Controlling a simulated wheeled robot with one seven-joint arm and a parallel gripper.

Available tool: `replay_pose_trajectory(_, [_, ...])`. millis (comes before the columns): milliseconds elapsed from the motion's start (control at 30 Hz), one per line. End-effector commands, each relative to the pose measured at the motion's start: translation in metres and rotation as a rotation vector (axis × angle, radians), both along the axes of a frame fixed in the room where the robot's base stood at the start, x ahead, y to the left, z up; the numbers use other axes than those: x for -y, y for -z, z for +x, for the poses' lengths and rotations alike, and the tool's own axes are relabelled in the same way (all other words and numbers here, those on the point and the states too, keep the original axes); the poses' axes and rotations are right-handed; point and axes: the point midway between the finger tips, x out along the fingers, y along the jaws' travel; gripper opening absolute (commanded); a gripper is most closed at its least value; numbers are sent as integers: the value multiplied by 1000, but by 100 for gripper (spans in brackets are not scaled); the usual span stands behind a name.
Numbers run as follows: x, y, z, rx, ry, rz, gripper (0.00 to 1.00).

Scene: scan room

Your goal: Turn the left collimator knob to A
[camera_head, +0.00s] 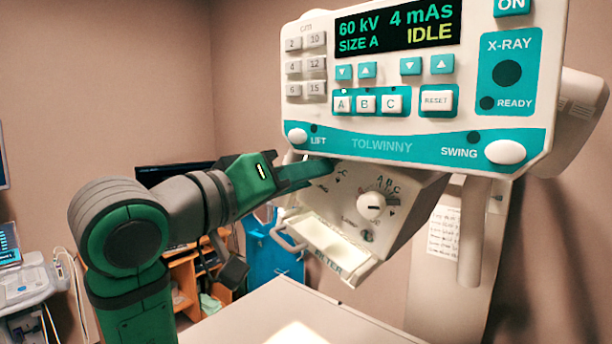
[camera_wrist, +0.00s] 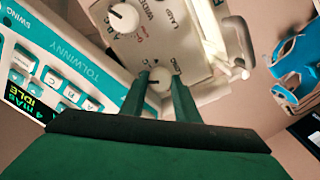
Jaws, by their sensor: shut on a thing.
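The left collimator knob (camera_wrist: 157,84) is a small white dial on the slanted panel of the white collimator box (camera_head: 408,222). In the wrist view it sits between the two green fingers of my gripper (camera_wrist: 158,88), which are shut on it. In the head view my gripper (camera_head: 322,173) reaches the panel's upper left under the console and hides this knob. Only a few of the letters around it show, and its pointer setting cannot be read. The right collimator knob (camera_head: 371,205) is white, with letters A, B, C around it; it also shows in the wrist view (camera_wrist: 124,17).
The console (camera_head: 400,145) hangs just above my gripper, its display (camera_head: 398,27) reading 60 kV, 4 mAs, SIZE A, IDLE. A white handle (camera_head: 288,236) and tray (camera_head: 335,243) stick out below the panel. A pale table (camera_head: 250,322) lies beneath. A blue bin (camera_head: 272,255) stands behind.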

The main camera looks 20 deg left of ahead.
Motion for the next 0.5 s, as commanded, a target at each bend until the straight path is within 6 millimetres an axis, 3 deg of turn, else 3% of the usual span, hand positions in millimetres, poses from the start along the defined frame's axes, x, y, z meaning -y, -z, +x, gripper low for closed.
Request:
replay_pose_trajectory(133, [0,0,1,-1,-1,0,6])
replay_pose_trajectory(167, [0,0,1,-1,-1,0,31])
replay_pose_trajectory(200, [0,0,1,0,-1,1,36])
replay_pose_trajectory(500, [-1,0,0,0,-1,2,36])
